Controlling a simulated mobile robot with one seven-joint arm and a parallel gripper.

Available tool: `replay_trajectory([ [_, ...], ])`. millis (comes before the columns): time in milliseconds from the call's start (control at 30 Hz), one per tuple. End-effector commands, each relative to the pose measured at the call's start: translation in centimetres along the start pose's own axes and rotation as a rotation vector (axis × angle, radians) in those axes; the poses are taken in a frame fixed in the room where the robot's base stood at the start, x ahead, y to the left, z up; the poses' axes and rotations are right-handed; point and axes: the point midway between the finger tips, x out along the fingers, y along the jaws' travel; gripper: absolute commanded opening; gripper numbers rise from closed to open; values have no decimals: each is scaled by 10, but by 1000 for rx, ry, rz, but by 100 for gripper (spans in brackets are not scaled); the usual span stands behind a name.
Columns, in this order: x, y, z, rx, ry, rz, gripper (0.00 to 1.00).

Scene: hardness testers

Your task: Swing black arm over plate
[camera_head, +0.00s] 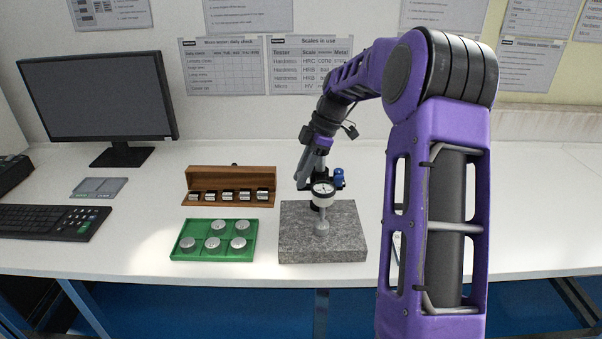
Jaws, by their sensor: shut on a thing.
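A grey granite plate (290,246) lies on the bench near its front edge. A small gauge stand with a round white dial (323,190) and a blue knob (338,176) shows above the plate. A pale metal piece (322,228) is below the dial, on the plate. My gripper (304,184) points down just left of the dial, shut on the stand's black arm. The black arm is mostly hidden by the fingers and dial, so its exact direction cannot be told.
A green tray (176,254) with several metal discs lies left of the plate. Behind it is a wooden box (230,179) with several small blocks. A monitor (98,98), a keyboard (48,221) and a grey pad (99,187) are farther left. Bench right of my arm is mostly clear.

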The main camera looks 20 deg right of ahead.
Motion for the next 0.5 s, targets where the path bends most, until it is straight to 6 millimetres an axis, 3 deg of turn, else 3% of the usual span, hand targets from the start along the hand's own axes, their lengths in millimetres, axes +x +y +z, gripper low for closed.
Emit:
replay_trajectory([
  [233,0,-1,1,1,-1,-4,0],
  [267,0,-1,1,2,-2,-4,32],
  [300,0,-1,1,2,-2,-4,39],
  [400,0,-1,1,2,-1,-3,57],
  [500,0,-1,1,2,-1,-2,57],
])
